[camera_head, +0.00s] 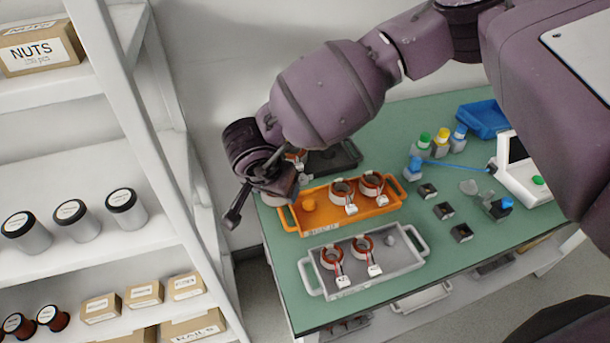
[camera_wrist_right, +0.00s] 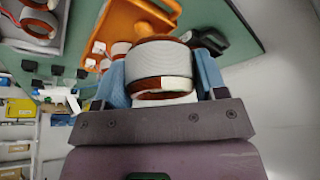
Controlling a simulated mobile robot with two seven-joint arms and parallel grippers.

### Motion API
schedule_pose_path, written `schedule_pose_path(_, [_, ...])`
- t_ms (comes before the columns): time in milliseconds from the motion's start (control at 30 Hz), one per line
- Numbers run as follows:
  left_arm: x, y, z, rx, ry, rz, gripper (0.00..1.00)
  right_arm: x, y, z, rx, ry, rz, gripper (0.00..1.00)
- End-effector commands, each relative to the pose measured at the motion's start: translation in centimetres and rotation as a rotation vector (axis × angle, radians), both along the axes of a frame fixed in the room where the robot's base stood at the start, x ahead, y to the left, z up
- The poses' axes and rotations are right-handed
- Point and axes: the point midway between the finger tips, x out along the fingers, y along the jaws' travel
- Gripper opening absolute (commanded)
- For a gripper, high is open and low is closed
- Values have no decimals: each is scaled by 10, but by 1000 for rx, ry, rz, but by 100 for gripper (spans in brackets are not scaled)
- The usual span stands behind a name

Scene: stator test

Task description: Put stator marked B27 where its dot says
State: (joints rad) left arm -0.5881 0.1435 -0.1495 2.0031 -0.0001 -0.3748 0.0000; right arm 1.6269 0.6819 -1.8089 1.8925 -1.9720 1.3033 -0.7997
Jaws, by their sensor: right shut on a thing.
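My right gripper (camera_wrist_right: 160,85) is shut on a stator (camera_wrist_right: 160,62), a grey ring with copper windings gripped between two blue fingers. In the head view my right gripper (camera_head: 268,185) is above the left end of the orange tray (camera_head: 325,222), and the arm largely hides the held stator. No B27 mark or dot is legible. The orange tray holds two stators (camera_head: 342,190) (camera_head: 372,185) at its middle and right. The grey tray (camera_head: 322,240) holds two more (camera_head: 332,257) (camera_head: 363,246). A dark tray (camera_head: 345,157) lies behind, partly hidden. My left gripper is out of view.
The green table (camera_head: 460,205) carries small black blocks (camera_head: 443,211), bottles with coloured caps (camera_head: 441,142), a blue bin (camera_head: 485,118) and a white device (camera_head: 520,170). A white shelf (camera_head: 150,130) with jars and boxes stands left, close to my gripper.

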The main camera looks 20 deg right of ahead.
Motion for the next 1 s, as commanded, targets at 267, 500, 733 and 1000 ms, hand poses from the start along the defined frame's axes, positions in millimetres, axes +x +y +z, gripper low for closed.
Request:
schedule_pose_path(267, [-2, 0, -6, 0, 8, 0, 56, 39, -40, -20, -3, 7, -867, 25])
schedule_pose_path(500, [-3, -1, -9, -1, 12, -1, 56, 48, -73, -31, -4, 5, -1406, 25])
schedule_pose_path(733, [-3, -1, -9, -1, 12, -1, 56, 49, -87, -35, -1, -1, -1622, 25])
schedule_pose_path(1000, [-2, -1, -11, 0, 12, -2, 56, 49, -88, -43, -2, -2, -1641, 25])
